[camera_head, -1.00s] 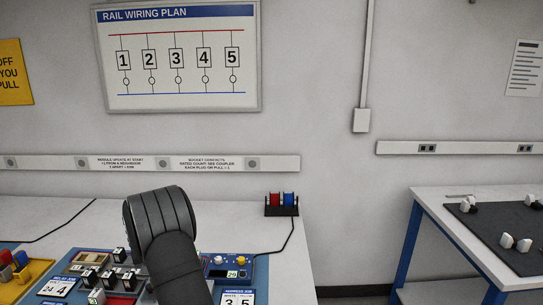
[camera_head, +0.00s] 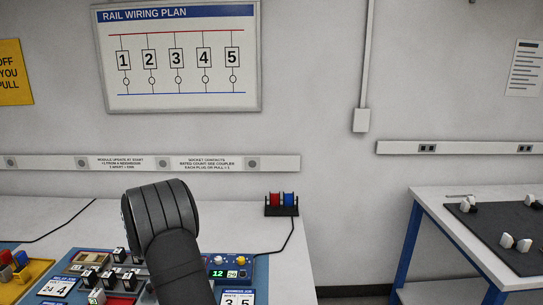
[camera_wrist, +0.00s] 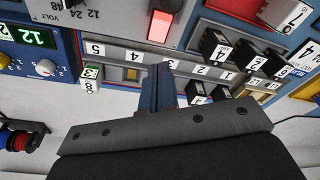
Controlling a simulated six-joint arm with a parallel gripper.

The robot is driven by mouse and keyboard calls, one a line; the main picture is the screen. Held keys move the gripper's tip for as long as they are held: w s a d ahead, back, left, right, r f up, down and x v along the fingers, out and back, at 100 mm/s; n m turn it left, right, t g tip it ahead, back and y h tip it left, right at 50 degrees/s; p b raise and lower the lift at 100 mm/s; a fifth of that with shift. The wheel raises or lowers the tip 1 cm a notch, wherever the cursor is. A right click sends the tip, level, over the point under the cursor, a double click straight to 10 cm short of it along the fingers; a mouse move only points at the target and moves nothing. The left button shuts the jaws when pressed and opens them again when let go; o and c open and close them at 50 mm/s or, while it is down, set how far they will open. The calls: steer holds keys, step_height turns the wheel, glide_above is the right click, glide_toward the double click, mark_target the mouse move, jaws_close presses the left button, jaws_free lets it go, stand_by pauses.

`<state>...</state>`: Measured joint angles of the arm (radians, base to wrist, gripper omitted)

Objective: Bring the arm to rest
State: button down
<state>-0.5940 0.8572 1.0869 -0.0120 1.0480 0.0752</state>
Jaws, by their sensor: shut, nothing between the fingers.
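My gripper (camera_wrist: 160,88) shows in the wrist view, its two fingers together with nothing between them. It hangs over a panel with a numbered strip (camera_wrist: 128,56). Black plugs with white number labels (camera_wrist: 215,47) sit right of the fingers, and a white plug with a green label (camera_wrist: 90,77) sits to the left. I cannot tell whether the fingertips touch the panel. In the head view my dark arm hides the gripper and part of the panel.
A green display reading 12 (camera_head: 217,273) and a red lit block (camera_wrist: 161,25) are on the panel. A stand with red and blue cylinders (camera_head: 282,204) is at the bench's right back. A side table (camera_head: 430,205) holds several white pieces. The back bench surface is mostly clear.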

steer(key=shift+f, duration=3.55)
steer(key=shift+r, duration=0.15)
steer(key=shift+r, duration=3.75)
steer(key=w+d+n+g+y, duration=0.1)
steer(key=w+d+n, duration=0.3)
steer(key=n, duration=0.4)
steer(key=shift+w+r+n+y, duration=0.3)
steer(key=shift+w+r+y, duration=0.1)
steer(key=shift+y, duration=0.4)
